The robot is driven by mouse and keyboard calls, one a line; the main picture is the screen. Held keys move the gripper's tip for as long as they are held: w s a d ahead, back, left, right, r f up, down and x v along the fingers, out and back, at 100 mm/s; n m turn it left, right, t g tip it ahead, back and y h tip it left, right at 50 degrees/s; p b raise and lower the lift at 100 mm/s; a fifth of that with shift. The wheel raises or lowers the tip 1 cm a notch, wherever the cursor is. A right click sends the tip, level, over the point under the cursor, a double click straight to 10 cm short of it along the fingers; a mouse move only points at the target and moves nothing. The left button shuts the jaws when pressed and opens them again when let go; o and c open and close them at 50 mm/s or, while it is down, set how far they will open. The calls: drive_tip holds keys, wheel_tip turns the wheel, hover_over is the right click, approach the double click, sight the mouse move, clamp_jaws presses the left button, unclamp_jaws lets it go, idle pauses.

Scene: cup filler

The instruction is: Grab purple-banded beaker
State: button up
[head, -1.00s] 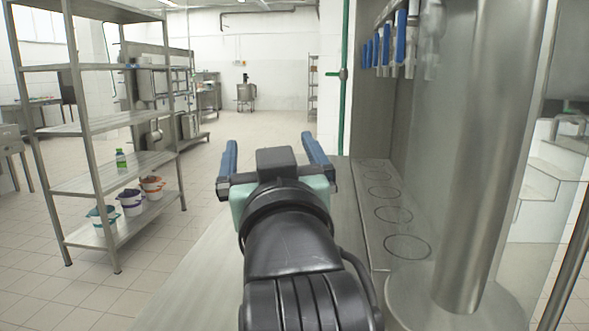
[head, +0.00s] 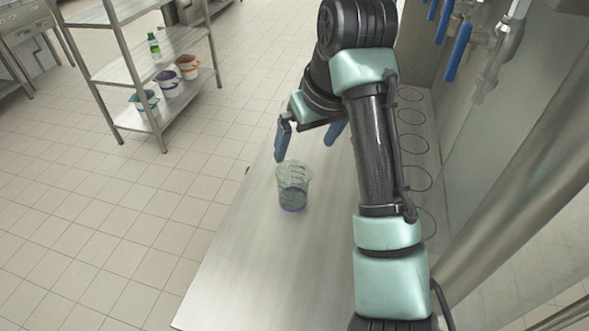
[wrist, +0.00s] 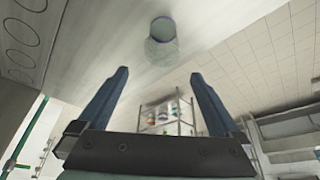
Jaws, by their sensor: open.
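The purple-banded beaker (head: 292,186) is a clear beaker with a purple band at its base. It stands upright on the steel counter (head: 245,265) in the head view. In the wrist view the beaker (wrist: 162,42) appears beyond the fingertips, with the purple ring on its far end. My gripper (head: 309,143) is open, its two blue fingers above and just behind the beaker in the head view. In the wrist view my gripper (wrist: 157,72) has nothing between its fingers, and the beaker looks apart from them.
Blue-handled taps (head: 458,52) hang over marked circles (head: 414,147) at the counter's right side. A steel shelf rack (head: 165,105) with several buckets and a green bottle (head: 154,46) stands at the left. The counter in front of the beaker is clear.

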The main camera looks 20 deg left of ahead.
sight(293, 172)
drive_tip(key=x, duration=0.6)
drive_tip(key=p+x, duration=0.1)
drive_tip(key=x, duration=0.5)
drive_tip(key=shift+s+a+f, duration=0.1)
drive_tip(key=shift+s+a, duration=0.1)
drive_tip(key=c, duration=1.1)
drive_tip(key=shift+c, duration=0.2)
